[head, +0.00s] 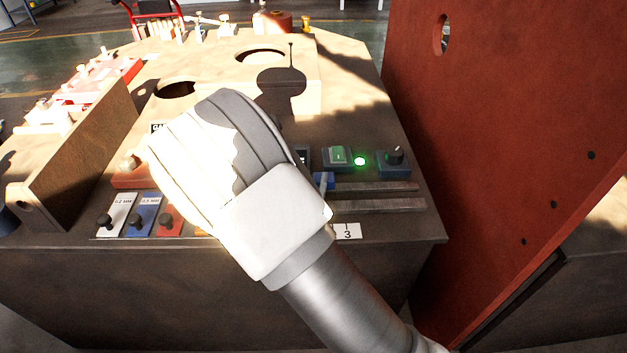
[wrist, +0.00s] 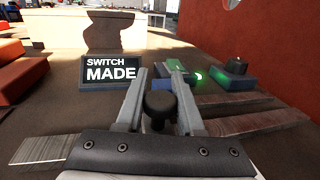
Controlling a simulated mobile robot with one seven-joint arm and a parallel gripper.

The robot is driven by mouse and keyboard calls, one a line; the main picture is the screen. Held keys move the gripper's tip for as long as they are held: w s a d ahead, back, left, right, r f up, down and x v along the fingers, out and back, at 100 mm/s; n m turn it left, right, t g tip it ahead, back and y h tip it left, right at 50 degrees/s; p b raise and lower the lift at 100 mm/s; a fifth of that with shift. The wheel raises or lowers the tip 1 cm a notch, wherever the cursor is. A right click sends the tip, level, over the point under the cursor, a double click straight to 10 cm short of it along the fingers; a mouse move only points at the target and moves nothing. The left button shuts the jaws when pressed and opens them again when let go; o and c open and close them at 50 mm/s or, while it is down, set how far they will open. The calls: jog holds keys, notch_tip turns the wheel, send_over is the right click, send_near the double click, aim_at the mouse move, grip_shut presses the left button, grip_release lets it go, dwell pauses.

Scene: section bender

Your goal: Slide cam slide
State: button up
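In the wrist view a round black knob (wrist: 160,106), which looks like the cam slide's handle, stands between the two grey fingers of my gripper (wrist: 157,78). The fingers flank it left and right; whether both press on it is unclear. Two parallel grey rails (wrist: 245,121) run off to the right of it. In the head view these rails (head: 378,206) end near the panel's right side. My white hand and wrist hide the knob and most of the gripper there. A black sign (wrist: 110,73) just behind reads "SWITCH MADE".
A green lamp (head: 360,161) is lit between a green-button box (head: 337,156) and a rotary-knob box (head: 395,158). A tall red panel (head: 490,130) stands close on the right. Coloured plates with black knobs, including a blue one (head: 143,214), lie left. A label "3" (head: 347,231) sits in front.

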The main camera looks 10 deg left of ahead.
jog(key=o, duration=0.4)
jog(key=shift+a, duration=0.1)
jog(key=s+p, duration=0.2)
jog(key=s, duration=1.5)
jog(key=shift+s, duration=0.25)
